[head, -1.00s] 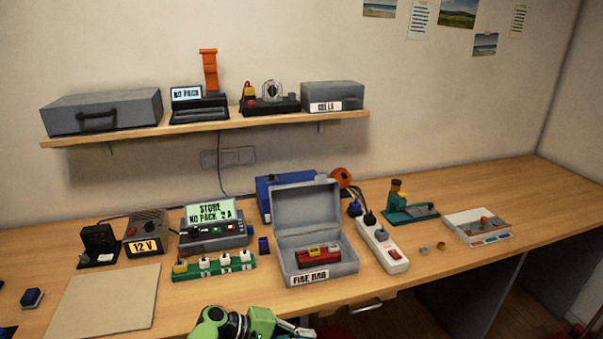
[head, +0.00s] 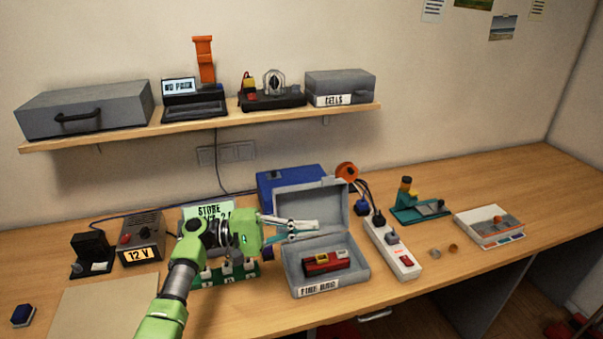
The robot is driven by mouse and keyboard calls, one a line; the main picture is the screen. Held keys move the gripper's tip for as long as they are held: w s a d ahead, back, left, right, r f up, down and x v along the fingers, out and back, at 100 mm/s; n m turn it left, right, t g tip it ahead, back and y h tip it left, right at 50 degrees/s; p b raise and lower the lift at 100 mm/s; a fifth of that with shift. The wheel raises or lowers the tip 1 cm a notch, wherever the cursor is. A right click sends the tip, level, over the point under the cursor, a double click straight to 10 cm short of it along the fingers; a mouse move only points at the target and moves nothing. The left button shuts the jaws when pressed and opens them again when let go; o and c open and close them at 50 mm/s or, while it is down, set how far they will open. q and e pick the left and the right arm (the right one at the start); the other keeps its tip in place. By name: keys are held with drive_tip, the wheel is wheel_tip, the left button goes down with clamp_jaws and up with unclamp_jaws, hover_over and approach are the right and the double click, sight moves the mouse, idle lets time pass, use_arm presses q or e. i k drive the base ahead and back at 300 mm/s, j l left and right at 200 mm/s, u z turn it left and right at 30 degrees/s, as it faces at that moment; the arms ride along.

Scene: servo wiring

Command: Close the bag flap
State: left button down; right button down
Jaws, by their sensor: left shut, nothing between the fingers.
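The grey fire bag (head: 372,276) stands on the desk with its flap (head: 331,200) raised upright at the back. A red pack (head: 327,262) with a yellow part lies inside it. My left gripper (head: 312,228) is shut and empty. It reaches in from the left and overlaps the left part of the raised flap in the head view; I cannot tell whether it touches the flap. My left arm hides part of the charger with the "STORE" screen (head: 207,211) and of the green strip. My right gripper is not in view.
A white power strip (head: 391,248) with plugs stands just right of the bag. A blue box (head: 290,180) is behind the flap. A shelf (head: 200,124) with cases hangs above. The desk is mostly clear at far right.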

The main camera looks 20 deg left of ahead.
sight(326, 201)
drive_tip(key=i+j, duration=0.95)
